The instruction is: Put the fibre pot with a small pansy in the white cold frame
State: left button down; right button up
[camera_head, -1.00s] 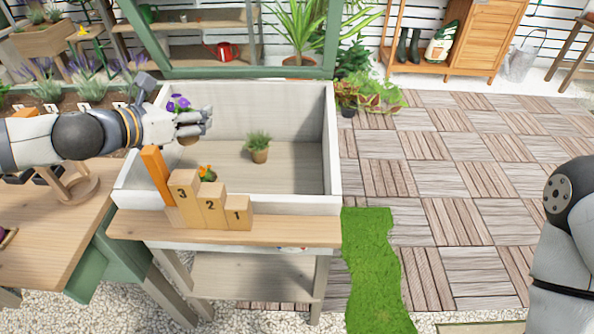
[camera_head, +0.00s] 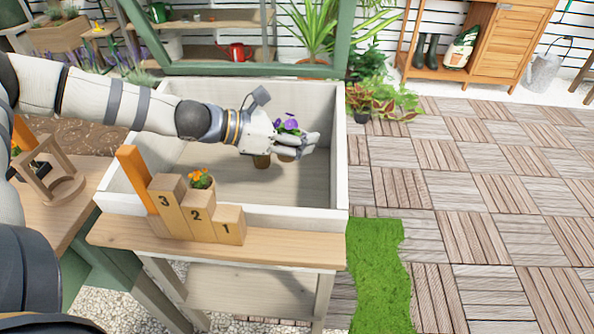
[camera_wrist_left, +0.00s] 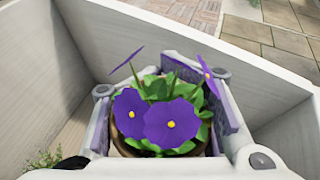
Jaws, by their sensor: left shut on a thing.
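My left gripper (camera_head: 296,146) is shut on the fibre pot with a small purple pansy (camera_head: 289,125) and holds it inside the walls of the white cold frame (camera_head: 340,150), toward its right side. In the left wrist view the pansy (camera_wrist_left: 170,122) sits upright between the two fingers, its pot mostly hidden by leaves and petals. I cannot tell whether the pot's base touches the frame's floor. My right gripper is not in view.
Another pot (camera_head: 262,161) stands in the frame just left of the held one, its plant (camera_wrist_left: 40,162) partly hidden. An orange-flowered pot (camera_head: 200,178) is behind the numbered wooden steps (camera_head: 195,214) at the front ledge. The frame's front right floor is clear.

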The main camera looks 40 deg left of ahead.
pick_arm(q)
jog(key=b, duration=0.3)
send_over(304, 192)
notch_tip(304, 192, down, 8)
jog(key=shift+f+b, duration=1.65)
jog(key=shift+f, duration=0.6)
jog(key=c, duration=1)
grip_release()
jog(key=shift+r, duration=0.1)
jog(key=shift+o, duration=0.2)
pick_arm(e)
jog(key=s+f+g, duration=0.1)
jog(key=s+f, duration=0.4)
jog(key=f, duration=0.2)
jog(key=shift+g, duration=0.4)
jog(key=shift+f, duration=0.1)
